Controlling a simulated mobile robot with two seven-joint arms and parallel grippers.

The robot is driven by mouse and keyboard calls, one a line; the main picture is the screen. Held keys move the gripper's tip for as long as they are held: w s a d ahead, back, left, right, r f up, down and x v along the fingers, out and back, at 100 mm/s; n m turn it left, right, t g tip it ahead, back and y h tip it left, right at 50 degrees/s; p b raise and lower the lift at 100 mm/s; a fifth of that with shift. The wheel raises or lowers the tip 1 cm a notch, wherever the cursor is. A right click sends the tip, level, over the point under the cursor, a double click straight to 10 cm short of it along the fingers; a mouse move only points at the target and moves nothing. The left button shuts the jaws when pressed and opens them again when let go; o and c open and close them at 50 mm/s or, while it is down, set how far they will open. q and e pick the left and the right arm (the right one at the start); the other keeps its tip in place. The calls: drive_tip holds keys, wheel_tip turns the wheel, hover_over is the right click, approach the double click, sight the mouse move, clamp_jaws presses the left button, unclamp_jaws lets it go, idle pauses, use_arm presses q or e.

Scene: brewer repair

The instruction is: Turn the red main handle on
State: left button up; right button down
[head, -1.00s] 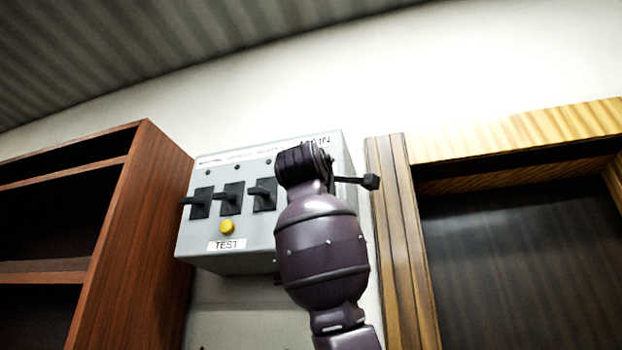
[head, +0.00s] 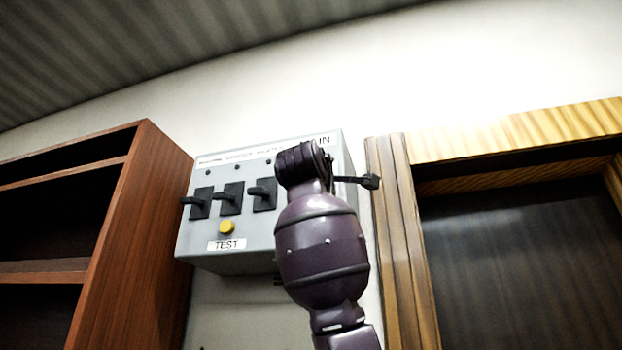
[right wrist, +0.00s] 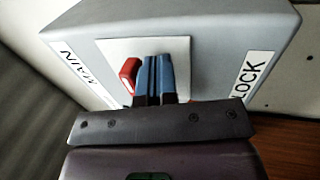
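The red main handle (right wrist: 130,75) shows in the right wrist view on a white plate on the grey breaker box (right wrist: 225,25), near the MAIN label (right wrist: 80,72). My right gripper (right wrist: 158,62) has its blue fingers close together, just to the right of the red handle. The handle is beside the fingers, not between them; I cannot tell whether they touch. In the head view the breaker box (head: 262,240) is on the wall, and my right arm hides the red handle and the gripper fingers. My left gripper is in neither view.
The box carries several black switches (head: 230,198), a yellow button (head: 227,227) and a TEST label (head: 226,245). A LOCK label (right wrist: 250,80) is right of the fingers. A wooden shelf (head: 135,240) stands left of the box and a wooden door frame (head: 398,230) right of it.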

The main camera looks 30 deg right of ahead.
drive_tip(key=shift+r, duration=2)
drive_tip(key=shift+s, duration=0.15)
drive_tip(key=s+a+b, duration=0.4)
drive_tip(key=s+a, duration=0.1)
drive_tip(key=s, duration=0.3)
drive_tip(key=shift+s+a+b, duration=0.25)
drive_tip(key=shift+a+b, duration=0.1)
idle(1.0)
idle(0.6)
